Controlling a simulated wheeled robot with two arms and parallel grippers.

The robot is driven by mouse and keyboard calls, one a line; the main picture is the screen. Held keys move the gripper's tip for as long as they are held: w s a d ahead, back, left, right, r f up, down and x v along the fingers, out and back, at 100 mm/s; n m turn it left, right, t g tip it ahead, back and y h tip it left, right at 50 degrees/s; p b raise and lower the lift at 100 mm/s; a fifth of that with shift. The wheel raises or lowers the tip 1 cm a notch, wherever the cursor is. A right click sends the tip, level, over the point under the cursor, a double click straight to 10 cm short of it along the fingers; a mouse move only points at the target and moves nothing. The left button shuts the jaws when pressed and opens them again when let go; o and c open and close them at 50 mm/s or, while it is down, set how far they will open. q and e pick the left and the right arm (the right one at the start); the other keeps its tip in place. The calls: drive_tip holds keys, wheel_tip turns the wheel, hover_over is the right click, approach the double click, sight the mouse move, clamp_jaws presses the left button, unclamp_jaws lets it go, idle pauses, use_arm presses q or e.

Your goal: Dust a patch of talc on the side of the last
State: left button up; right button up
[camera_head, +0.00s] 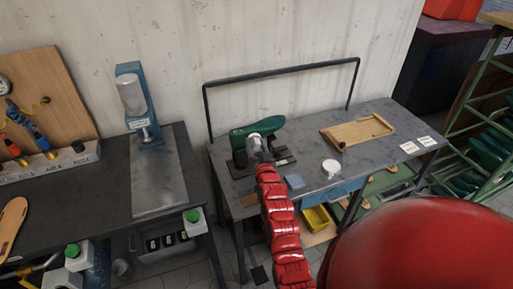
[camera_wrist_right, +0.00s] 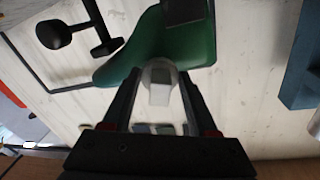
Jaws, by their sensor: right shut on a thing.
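The green last (camera_head: 240,136) is mounted at the back left of the middle bench. It also shows in the wrist view (camera_wrist_right: 190,48), with a dark block against it at the top. My right gripper (camera_head: 258,145) is in front of the last and hides part of it. In the wrist view my right gripper (camera_wrist_right: 160,98) is shut on a pale round puff with a light grey block-shaped grip (camera_wrist_right: 160,92). The puff overlaps the last's green side there; I cannot tell whether they touch. No talc patch can be made out. My left gripper is out of view.
On the middle bench (camera_head: 370,145) are a white round dish (camera_head: 332,168), a blue block (camera_head: 295,182) and a wooden tray (camera_head: 357,132). A dark rail (camera_head: 285,72) stands behind them. A blue press (camera_head: 137,105) stands on the left bench.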

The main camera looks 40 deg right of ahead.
drive_tip(key=shift+b+x, duration=0.45)
drive_tip(key=shift+x, duration=0.45)
idle(0.4)
